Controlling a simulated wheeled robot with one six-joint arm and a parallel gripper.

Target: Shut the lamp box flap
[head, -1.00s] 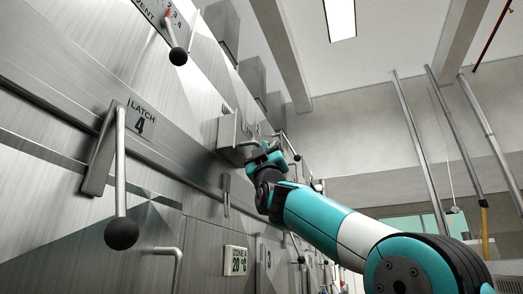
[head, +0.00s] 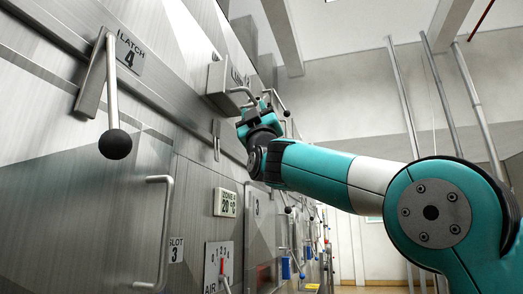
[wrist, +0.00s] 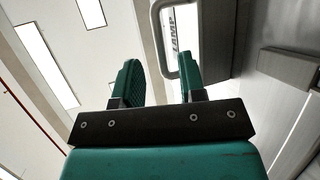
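The lamp box (head: 219,86) is a grey metal box standing out from the steel wall, left of my gripper in the head view. Part of its lettering and a bar handle (head: 243,92) show on it. My gripper (head: 256,108) is right beside this handle. In the wrist view the grey flap (wrist: 214,45) with a "LAMP" label (wrist: 178,24) lies ahead, and its looped handle shows beyond and between the fingers. My gripper (wrist: 161,68) is open there, fingers apart. I cannot tell whether the handle is touched, or how far the flap stands open.
A latch lever with a black knob (head: 116,144) sticks out at the left. A long door handle (head: 160,232), a zone display (head: 225,203) and a dial panel (head: 218,266) are lower on the wall. Vertical pipes (head: 403,95) stand at the right, with open room before them.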

